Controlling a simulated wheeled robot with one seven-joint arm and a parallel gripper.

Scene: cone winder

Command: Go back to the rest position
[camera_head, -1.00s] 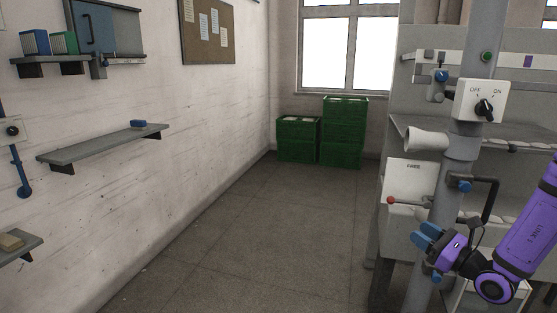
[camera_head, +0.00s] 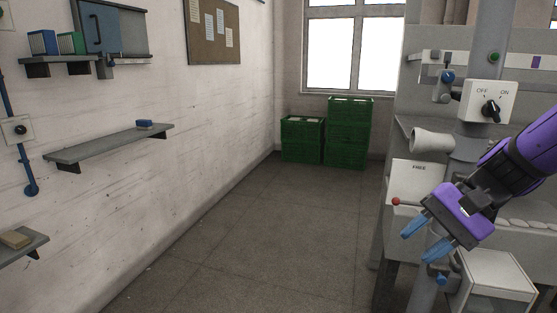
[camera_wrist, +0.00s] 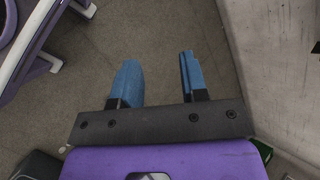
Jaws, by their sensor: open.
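My gripper (camera_head: 427,235) has a purple body and two blue fingers. It hangs in front of the winder's grey post at the lower right of the head view, fingers pointing down and left. In the wrist view my gripper (camera_wrist: 160,85) shows its two fingers apart with only bare floor between them. It holds nothing.
The winder (camera_head: 420,85) stands at right with an OFF/ON switch box (camera_head: 487,102), a white cone (camera_head: 432,140) and a red-knobbed lever (camera_head: 396,201). Green crates (camera_head: 347,135) stand at the back. A wall shelf (camera_head: 100,147) is at left. The middle floor is clear.

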